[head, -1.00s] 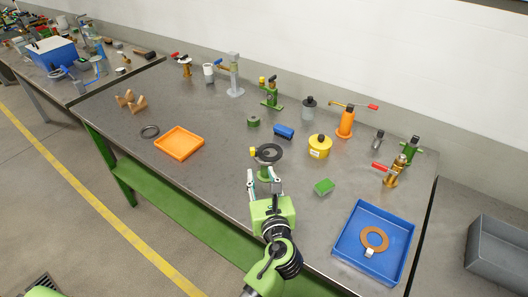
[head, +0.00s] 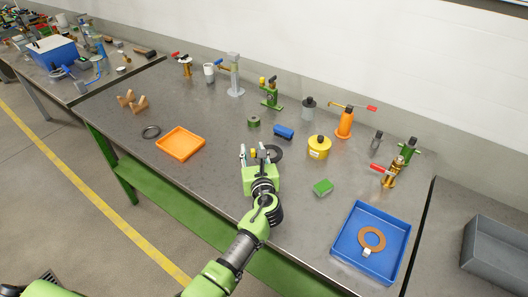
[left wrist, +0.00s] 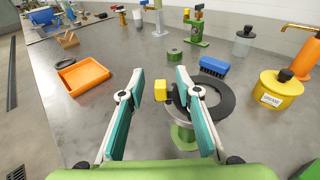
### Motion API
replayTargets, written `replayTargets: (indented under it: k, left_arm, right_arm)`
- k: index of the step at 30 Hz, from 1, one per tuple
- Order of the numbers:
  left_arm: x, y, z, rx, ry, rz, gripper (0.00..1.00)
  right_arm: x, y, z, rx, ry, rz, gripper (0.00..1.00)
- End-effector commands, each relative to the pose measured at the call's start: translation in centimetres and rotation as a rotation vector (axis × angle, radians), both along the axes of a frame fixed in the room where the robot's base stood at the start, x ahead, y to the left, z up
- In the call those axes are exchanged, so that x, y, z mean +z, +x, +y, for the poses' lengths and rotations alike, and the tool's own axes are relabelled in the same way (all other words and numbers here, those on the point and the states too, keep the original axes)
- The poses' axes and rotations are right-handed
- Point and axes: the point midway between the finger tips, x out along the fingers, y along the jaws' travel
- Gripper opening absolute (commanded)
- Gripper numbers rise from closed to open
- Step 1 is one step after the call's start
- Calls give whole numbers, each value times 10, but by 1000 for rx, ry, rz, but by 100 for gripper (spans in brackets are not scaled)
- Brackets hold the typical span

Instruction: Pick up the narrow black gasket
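The narrow black gasket (head: 151,132) is a thin dark ring lying flat on the grey workbench, left of the orange tray (head: 180,158). A wider black ring (head: 275,153) is near the bench middle; in the left wrist view this wider ring (left wrist: 222,104) shows by a green fixture with a yellow block. My left gripper (head: 254,150) is open and empty, beside the wider ring and well right of the narrow gasket. My right gripper is not in view.
Wooden V-blocks (head: 132,103) stand behind the narrow gasket. A blue tray (head: 402,228) with a brown ring is at front right.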

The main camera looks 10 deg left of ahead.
Motion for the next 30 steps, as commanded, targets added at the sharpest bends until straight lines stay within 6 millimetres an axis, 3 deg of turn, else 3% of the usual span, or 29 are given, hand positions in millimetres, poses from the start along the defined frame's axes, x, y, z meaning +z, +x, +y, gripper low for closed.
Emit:
replayTargets:
  k: [8, 12, 24, 30]
  left_arm:
    - [-1, 3, 1, -1, -1, 0, 31]
    - [-1, 3, 1, -1, 0, 0, 0]
    - [1, 3, 1, -1, -1, 0, 0]
    - [18, 3, 1, -1, -3, -5, 0]
  right_arm:
    - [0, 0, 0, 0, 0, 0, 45]
    - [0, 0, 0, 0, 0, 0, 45]
    - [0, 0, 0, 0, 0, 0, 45]
    - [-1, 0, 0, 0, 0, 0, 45]
